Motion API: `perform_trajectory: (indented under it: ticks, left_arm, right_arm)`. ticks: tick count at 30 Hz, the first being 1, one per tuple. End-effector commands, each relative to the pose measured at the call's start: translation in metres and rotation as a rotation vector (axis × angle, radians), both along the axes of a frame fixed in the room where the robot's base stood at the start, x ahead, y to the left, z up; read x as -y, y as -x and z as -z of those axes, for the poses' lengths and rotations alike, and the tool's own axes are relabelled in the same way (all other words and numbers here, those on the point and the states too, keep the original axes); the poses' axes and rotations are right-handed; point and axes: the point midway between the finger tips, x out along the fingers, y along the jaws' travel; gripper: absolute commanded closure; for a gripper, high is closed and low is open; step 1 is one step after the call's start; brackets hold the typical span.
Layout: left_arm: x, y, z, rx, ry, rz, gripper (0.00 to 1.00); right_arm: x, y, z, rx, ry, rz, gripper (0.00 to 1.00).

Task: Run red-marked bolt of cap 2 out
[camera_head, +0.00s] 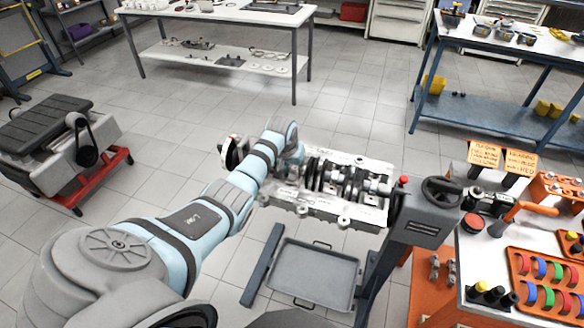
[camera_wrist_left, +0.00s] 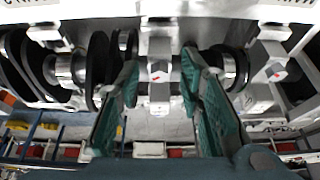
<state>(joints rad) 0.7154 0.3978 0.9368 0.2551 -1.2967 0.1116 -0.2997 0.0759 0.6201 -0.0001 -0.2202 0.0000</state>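The engine block (camera_head: 310,208) is mounted on a stand, with the crankshaft (camera_head: 340,182) and its bearing caps facing up. My left gripper (camera_head: 296,160) is over the left part of the block; the arm hides much of that end. In the left wrist view my two green fingers (camera_wrist_left: 160,80) are spread, one on each side of a silver bearing cap (camera_wrist_left: 158,48). Another red-marked cap (camera_wrist_left: 272,72) is to the right. I cannot read cap numbers.
The stand's handwheel (camera_head: 441,192) rises at the block's right end. A grey drip tray (camera_head: 313,274) lies below. A bench with an orange tray of coloured shells (camera_head: 545,285) is at right. Dark crankshaft webs (camera_wrist_left: 97,65) stand close to the left finger.

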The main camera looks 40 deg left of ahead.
Motion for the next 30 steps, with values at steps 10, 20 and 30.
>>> perform_trajectory:
  ticks: [10,20,30]
  left_arm:
    - [0.000,0.000,-0.001,0.000,0.000,0.000,1.00]
    - [0.000,0.000,-0.002,-0.001,0.002,-0.024,1.00]
    - [0.002,-0.001,-0.004,-0.003,0.000,-0.201,1.00]
  right_arm:
    - [0.002,0.000,-0.001,0.000,0.002,-0.001,0.60]
    - [0.004,0.000,-0.005,0.000,0.005,-0.001,0.60]
    - [0.004,0.000,-0.021,0.000,0.005,-0.001,0.60]
